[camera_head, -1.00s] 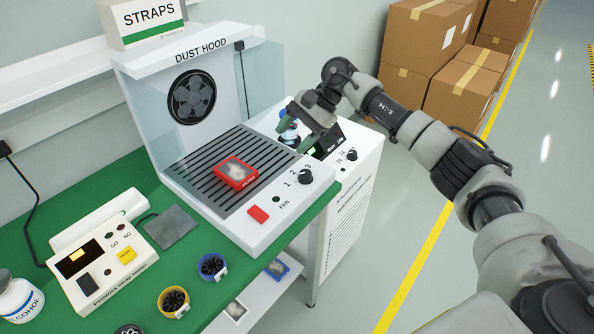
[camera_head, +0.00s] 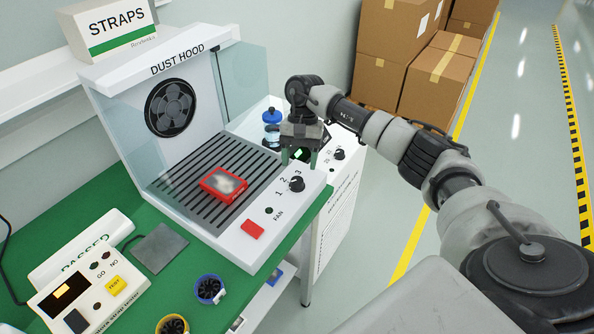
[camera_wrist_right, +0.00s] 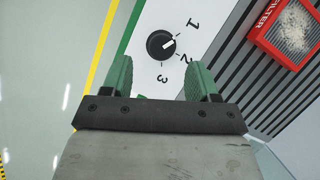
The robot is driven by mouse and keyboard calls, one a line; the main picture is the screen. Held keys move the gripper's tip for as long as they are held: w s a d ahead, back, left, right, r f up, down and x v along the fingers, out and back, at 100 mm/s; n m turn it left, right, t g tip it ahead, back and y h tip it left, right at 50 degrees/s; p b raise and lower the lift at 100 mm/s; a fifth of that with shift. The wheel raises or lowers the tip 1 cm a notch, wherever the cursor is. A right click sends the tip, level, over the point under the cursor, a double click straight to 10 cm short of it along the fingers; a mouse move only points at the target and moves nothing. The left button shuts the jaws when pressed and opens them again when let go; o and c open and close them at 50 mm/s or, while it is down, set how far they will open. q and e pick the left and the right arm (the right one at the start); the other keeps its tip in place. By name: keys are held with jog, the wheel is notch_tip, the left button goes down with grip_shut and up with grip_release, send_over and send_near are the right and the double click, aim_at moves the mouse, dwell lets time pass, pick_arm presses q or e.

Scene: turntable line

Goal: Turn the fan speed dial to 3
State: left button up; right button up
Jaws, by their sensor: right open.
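The fan speed dial (camera_head: 297,184) is a black knob on the white front panel of the dust hood, beside the printed numbers 1, 2 and 3. In the right wrist view the dial (camera_wrist_right: 160,44) has a white pointer mark that seems to lie between 1 and 2; the exact setting is hard to read. My right gripper (camera_head: 299,160) points down just behind the dial in the head view, apart from it. Its green fingers are open and empty, and in the wrist view the gripper (camera_wrist_right: 158,68) has the dial ahead between the fingertips. My left gripper is not in view.
A red filter frame (camera_head: 223,184) lies on the hood's slotted grille (camera_head: 190,190). A red button (camera_head: 252,229) sits left of the dial. A white cabinet (camera_head: 335,190) with other knobs stands right of the hood, with a blue-capped bottle (camera_head: 272,130) behind.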

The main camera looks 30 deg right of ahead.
aim_at(297, 179)
jog(key=p+x, duration=0.1)
jog(key=x, duration=0.2)
jog(key=shift+a+f, duration=0.2)
jog(key=shift+f, duration=0.15)
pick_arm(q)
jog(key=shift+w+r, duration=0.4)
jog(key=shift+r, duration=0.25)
pick_arm(e)
jog(key=shift+s+f, duration=0.15)
jog(key=shift+f, duration=0.2)
jog(key=shift+c, duration=0.2)
